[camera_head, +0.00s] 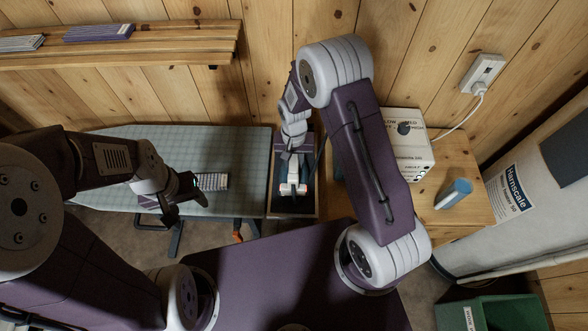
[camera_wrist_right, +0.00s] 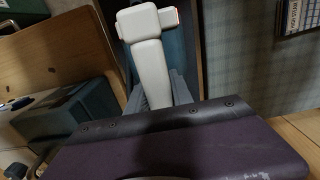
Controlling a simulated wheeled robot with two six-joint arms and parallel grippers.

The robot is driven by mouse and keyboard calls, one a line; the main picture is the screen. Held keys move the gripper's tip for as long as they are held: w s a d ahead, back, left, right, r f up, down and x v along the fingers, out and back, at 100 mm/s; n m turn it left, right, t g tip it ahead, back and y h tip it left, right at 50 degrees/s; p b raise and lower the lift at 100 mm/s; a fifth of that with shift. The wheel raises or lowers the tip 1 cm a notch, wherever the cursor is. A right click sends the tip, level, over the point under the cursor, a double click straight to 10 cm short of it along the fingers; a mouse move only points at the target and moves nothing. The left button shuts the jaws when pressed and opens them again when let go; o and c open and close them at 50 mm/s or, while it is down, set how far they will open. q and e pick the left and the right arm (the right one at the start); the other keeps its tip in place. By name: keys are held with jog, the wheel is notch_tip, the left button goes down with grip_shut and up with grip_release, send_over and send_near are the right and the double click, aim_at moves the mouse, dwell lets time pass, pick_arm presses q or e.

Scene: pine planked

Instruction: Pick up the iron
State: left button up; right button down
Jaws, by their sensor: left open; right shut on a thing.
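The iron (camera_head: 292,188) shows as a pale, T-shaped body with small orange-red spots at its wide end. It is over the narrow, dark-lined bay (camera_head: 307,206) beside the ironing board. My right gripper (camera_head: 290,163) is shut on it. In the right wrist view the iron (camera_wrist_right: 148,50) runs down between my grey fingers (camera_wrist_right: 160,92), and its lower end is hidden. I cannot tell whether it touches the bay's floor. My left gripper (camera_head: 170,207) is open and empty over the front of the ironing board (camera_head: 240,148).
A small gridded thing (camera_head: 212,181) lies on the board near my left gripper. A wall shelf (camera_head: 170,50) is upper left. A green bin (camera_head: 505,314) stands lower right.

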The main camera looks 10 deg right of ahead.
jog(key=shift+r, duration=0.15)
notch_tip(320, 180, up, 10)
jog(key=shift+w+r+b, duration=0.1)
jog(key=shift+r+b, duration=0.05)
jog(key=shift+b, duration=0.2)
jog(key=c, duration=1.8)
grip_release()
jog(key=shift+c, duration=0.2)
grip_shut()
